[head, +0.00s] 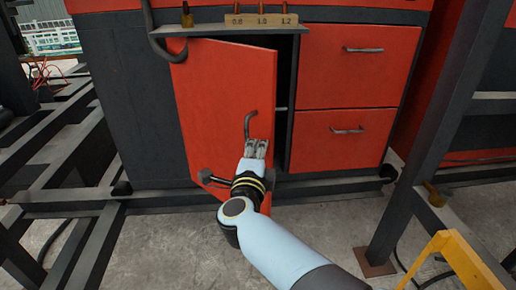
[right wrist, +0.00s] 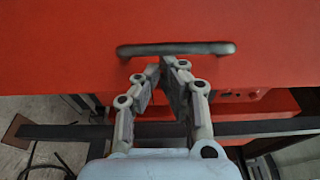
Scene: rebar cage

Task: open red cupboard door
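The red cupboard door (head: 215,95) stands ajar in the head view, swung outward at its right edge, with a dark gap into the cupboard beside the drawers. Its dark bar handle (head: 248,124) is near that right edge. The handle also shows in the right wrist view (right wrist: 200,48). My right gripper (head: 257,145) is at the lower end of the handle. In the wrist view its fingertips (right wrist: 162,66) are nearly together, just under the bar; whether they touch it is unclear. Nothing shows between them. My left gripper is not in view.
Two red drawers (head: 358,65) with bar handles are right of the door opening. A grey shelf (head: 215,30) juts out above the door. Dark metal frames stand left and right, and a yellow frame (head: 455,255) is at lower right. Grey floor is partly clear in front.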

